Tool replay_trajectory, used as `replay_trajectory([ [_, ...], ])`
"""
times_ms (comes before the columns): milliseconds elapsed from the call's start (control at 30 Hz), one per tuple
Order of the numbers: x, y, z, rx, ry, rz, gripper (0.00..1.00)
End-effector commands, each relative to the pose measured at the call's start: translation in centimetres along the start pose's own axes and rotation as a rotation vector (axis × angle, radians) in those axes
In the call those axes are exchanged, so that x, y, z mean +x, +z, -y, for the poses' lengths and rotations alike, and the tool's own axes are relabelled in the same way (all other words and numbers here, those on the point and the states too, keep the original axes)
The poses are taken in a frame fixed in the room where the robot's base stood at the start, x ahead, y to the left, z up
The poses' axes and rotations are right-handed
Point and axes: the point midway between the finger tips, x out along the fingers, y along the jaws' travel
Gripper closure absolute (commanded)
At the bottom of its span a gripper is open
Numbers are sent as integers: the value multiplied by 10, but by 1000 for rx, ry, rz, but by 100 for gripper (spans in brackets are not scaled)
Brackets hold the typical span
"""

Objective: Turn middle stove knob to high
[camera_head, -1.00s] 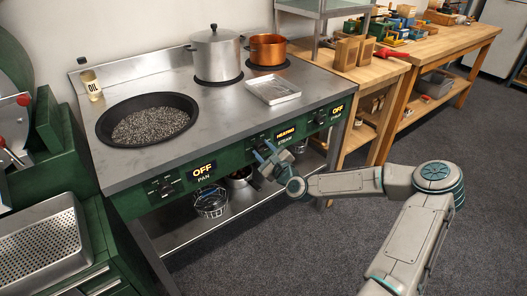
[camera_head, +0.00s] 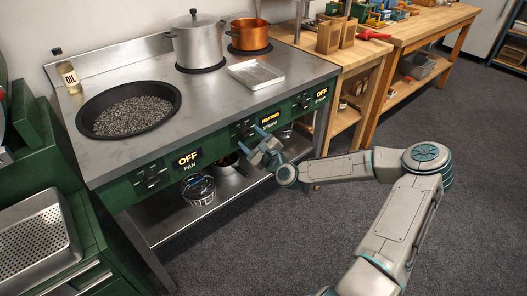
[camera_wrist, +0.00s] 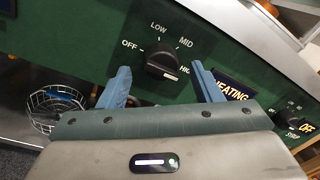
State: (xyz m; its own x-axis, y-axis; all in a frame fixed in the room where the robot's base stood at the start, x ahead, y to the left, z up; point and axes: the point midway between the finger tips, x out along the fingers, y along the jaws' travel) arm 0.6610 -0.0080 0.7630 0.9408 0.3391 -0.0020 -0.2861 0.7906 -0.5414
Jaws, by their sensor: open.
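The middle stove knob (camera_wrist: 162,62) is black and round, on the green front panel, with OFF, LOW, MID and HIGH printed around it. A pale mark shows on its lower right edge; its exact setting is hard to read. In the head view the middle knob (camera_head: 247,131) sits beside a lit yellow display (camera_head: 270,117) reading HEATING. My gripper (camera_wrist: 163,85) is open and empty. Its two blue fingers are apart, left and right of the knob in the wrist view, with no contact visible. In the head view my gripper (camera_head: 264,145) is in front of the panel.
The pan knob (camera_head: 150,178) and its OFF display (camera_head: 187,160) are to the left. Another OFF display (camera_head: 321,94) is to the right. A black pan (camera_head: 84,112), a steel pot (camera_head: 197,45) and a copper pot (camera_head: 249,37) stand on top. A wire basket (camera_head: 199,190) sits below.

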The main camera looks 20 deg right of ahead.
Motion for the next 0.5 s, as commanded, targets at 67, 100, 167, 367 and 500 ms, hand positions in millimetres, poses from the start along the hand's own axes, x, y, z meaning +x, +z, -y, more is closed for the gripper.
replay_trajectory([
  [67,-15,0,1,3,-2,-1,41],
  [100,-23,-1,0,3,0,-2,41],
  [167,-36,0,0,3,0,-2,41],
  [367,-76,0,0,4,0,-2,41],
  [500,-99,0,-1,4,1,-1,41],
])
